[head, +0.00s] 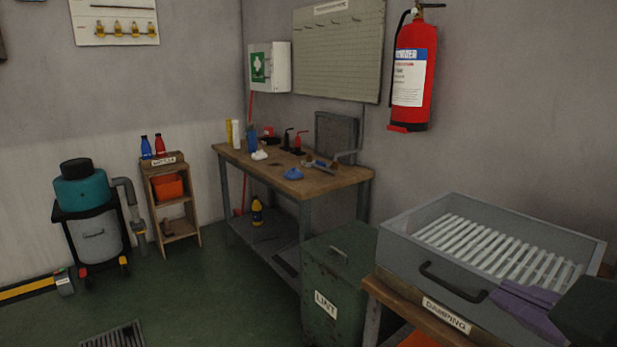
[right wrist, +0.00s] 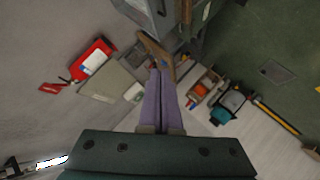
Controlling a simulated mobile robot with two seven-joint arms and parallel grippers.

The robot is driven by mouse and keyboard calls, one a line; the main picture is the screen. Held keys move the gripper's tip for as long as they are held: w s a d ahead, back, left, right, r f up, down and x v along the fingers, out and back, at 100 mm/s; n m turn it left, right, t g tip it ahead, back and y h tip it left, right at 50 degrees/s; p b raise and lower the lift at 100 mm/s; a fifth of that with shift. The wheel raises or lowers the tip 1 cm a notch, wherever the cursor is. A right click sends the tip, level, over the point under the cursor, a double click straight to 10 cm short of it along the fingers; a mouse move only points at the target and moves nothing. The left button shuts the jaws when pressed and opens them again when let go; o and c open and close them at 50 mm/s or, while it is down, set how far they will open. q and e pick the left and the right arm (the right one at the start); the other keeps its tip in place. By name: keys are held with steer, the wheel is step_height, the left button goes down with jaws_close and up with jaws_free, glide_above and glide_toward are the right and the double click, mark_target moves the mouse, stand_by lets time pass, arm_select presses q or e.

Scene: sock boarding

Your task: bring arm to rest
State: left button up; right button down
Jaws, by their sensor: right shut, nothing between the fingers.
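My right gripper (head: 508,294) comes in at the lower right of the head view, with purple fingers and a dark green body. Its fingers are shut together with nothing between them. In the picture they overlap the front right part of a grey slatted tray (head: 400,253); I cannot tell whether they touch it. In the right wrist view the purple fingers (right wrist: 161,76) lie side by side, pointing up the picture, with the dark green body below. My left gripper is in neither view.
The tray, with a dark handle, sits on a wooden bench (head: 395,302). A green lint bin (head: 338,270) stands left of it. Beyond is a cluttered workbench (head: 335,184). A fire extinguisher (head: 413,70) hangs on the wall. Green floor (head: 190,290) is open at the lower left.

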steer(key=s+d+f+m+g+y+p, duration=0.1)
steer(key=s+f+m+g, duration=0.25)
steer(key=s, duration=0.45)
steer(key=s+d+f+m+g+p, duration=0.1)
steer(key=s+f+m+g, duration=0.3)
steer(key=s, duration=0.4)
arm_select(q)
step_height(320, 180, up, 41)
steer(key=p, duration=3.8)
arm_select(e)
step_height(320, 180, up, 38)
steer(key=n+g, duration=0.1)
steer(key=shift+s+a, duration=0.25)
steer(key=shift+s, duration=0.15)
steer(key=shift+g, duration=0.25)
